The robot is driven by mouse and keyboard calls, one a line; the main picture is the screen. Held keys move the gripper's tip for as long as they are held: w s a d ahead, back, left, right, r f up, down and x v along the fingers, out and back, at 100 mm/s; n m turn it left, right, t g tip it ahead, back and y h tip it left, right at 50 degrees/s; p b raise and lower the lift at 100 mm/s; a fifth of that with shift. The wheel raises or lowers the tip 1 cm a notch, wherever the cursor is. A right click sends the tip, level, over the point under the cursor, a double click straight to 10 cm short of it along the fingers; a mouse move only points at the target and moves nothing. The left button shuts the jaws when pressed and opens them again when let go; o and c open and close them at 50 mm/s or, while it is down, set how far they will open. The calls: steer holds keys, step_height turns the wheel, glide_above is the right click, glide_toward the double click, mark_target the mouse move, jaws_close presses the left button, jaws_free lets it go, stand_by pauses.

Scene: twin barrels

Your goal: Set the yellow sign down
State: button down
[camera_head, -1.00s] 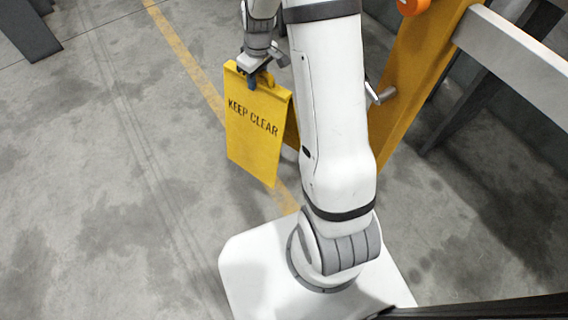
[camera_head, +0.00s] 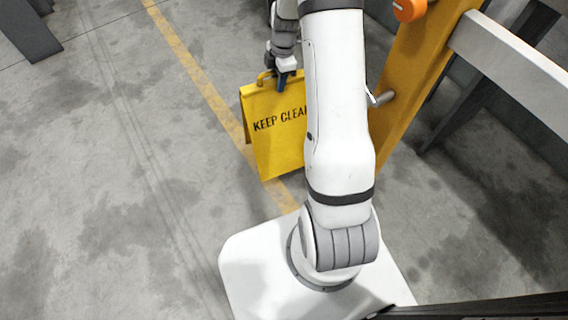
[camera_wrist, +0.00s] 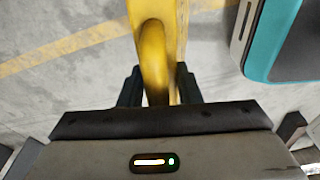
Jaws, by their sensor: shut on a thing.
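The yellow sign (camera_head: 272,140), lettered "KEEP CLEAR", hangs upright from my gripper (camera_head: 283,79) in the head view. My gripper is shut on the handle at its top edge. My arm hides the sign's right side and the end of its lettering. In the wrist view, the yellow handle (camera_wrist: 153,60) runs between the two dark fingers of my gripper (camera_wrist: 158,90). I cannot tell whether the sign's lower edge touches the floor.
A yellow line (camera_head: 190,62) runs along the grey concrete floor (camera_head: 110,170), which is open to the left. A yellow post (camera_head: 425,75) with a grey rail (camera_head: 510,60) stands to the right. A teal-edged object (camera_wrist: 275,40) shows in the wrist view.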

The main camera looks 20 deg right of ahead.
mark_target(282, 102)
steer(key=shift+d+f+n, duration=0.35)
steer(key=shift+d+n, duration=0.25)
steer(key=shift+n, duration=0.5)
step_height(282, 102, down, 10)
steer(key=b, duration=0.3)
steer(key=shift+r, duration=0.1)
steer(key=shift+b, duration=0.3)
steer(key=c, duration=1)
jaws_free()
steer(key=shift+c, duration=0.2)
